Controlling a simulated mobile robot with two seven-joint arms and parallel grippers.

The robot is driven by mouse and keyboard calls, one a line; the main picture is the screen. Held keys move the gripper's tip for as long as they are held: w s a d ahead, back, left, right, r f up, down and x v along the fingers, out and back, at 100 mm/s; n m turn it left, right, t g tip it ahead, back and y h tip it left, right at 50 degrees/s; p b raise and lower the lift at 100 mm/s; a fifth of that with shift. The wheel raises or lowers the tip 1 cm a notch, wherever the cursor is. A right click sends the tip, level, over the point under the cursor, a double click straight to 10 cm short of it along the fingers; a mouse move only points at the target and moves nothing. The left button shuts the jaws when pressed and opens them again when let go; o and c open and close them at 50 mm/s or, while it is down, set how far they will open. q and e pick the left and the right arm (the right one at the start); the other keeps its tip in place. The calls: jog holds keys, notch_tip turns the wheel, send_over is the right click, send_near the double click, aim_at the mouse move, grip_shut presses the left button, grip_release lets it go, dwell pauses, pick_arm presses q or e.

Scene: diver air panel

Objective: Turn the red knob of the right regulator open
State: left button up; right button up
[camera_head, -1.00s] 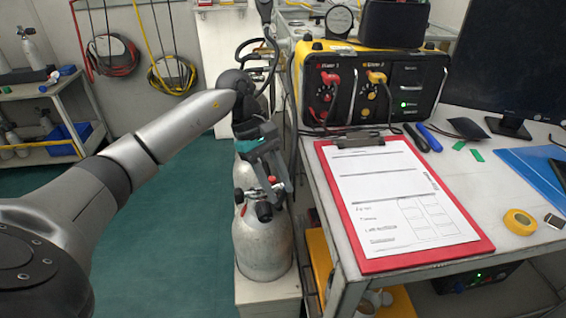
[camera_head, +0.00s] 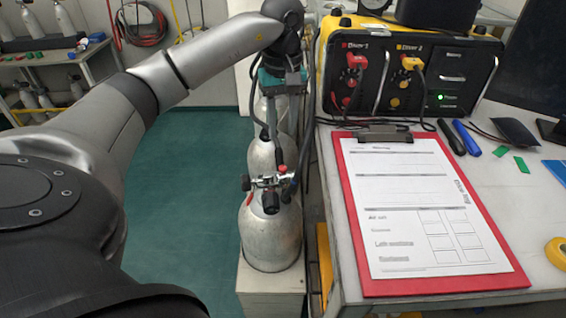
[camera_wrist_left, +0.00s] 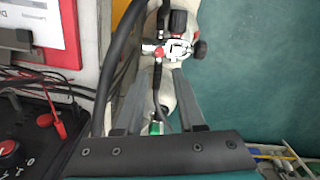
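A grey gas cylinder (camera_head: 272,240) stands at the left end of the workbench. A regulator (camera_head: 268,184) with black knobs and a small red part (camera_head: 282,169) sits on its top. The regulator also shows in the left wrist view (camera_wrist_left: 178,46), with a red part (camera_wrist_left: 158,51) on its side facing the bench. My left gripper (camera_head: 280,148) points down just above and behind the regulator. In the left wrist view its fingers (camera_wrist_left: 160,84) are apart, with the regulator beyond their tips and nothing clearly held. I cannot tell whether they touch anything. My right gripper is not in view.
Another cylinder (camera_head: 264,112) stands behind the first. The bench holds a red clipboard (camera_head: 352,222) and a yellow-black air panel (camera_head: 405,75). Dark hoses run close along the bench's left edge. Green floor (camera_head: 195,215) to the left is clear.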

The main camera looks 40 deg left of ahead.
aim_at(283, 168)
pick_arm(q)
notch_tip(283, 168, down, 10)
jog(key=b, duration=0.3)
jog(key=shift+r, duration=0.2)
jog(key=shift+f+b, duration=0.35)
jog(key=shift+f, duration=0.2)
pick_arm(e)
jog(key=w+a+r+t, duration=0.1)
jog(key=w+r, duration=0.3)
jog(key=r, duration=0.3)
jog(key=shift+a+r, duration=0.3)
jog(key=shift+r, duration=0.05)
pick_arm(q)
grip_shut()
